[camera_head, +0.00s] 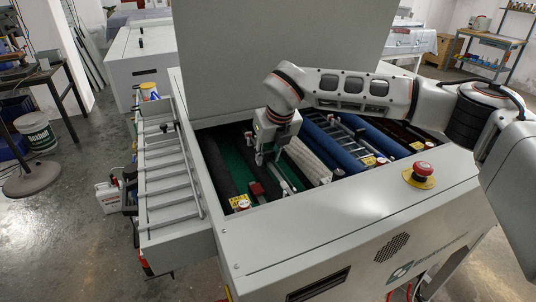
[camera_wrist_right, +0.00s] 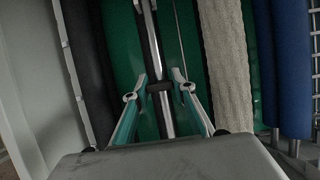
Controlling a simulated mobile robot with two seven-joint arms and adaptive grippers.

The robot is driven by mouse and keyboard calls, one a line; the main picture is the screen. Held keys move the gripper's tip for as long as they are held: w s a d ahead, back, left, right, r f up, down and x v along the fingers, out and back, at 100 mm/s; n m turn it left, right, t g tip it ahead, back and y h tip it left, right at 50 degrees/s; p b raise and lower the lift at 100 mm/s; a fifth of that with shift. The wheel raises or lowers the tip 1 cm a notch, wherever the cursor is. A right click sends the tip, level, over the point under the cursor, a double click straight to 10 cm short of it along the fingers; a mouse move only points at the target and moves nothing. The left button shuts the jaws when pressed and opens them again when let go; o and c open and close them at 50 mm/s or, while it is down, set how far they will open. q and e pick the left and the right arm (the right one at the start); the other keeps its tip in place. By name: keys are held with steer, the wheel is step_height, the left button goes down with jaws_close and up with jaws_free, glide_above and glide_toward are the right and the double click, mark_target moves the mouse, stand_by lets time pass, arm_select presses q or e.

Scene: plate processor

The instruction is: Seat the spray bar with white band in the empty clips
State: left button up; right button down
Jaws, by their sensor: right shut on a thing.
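My right gripper (camera_head: 267,152) reaches down into the open machine, over its left part. In the wrist view the right gripper (camera_wrist_right: 159,80) has its fingertips on either side of a slim metal bar (camera_wrist_right: 152,40) and is shut on it. A dark collar (camera_wrist_right: 159,86) shows on the bar between the fingers. I cannot make out a white band on this bar. The bar runs lengthwise above a green surface (camera_wrist_right: 125,45). I cannot tell whether it touches any clips, and I cannot pick out empty clips. My left gripper is not in view.
A side tray (camera_head: 143,213) with several grey bars hangs at the machine's left. Beside the gripper lie a dark roller (camera_head: 216,170), a pale textured roller (camera_head: 308,160) and blue rollers (camera_head: 340,152). A raised lid (camera_head: 265,45) stands behind. A red stop button (camera_head: 422,168) sits on the front panel.

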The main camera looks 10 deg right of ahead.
steer(key=c, duration=1.6)
jaws_free()
steer(key=v, duration=1.2)
steer(key=shift+w+r, duration=0.1)
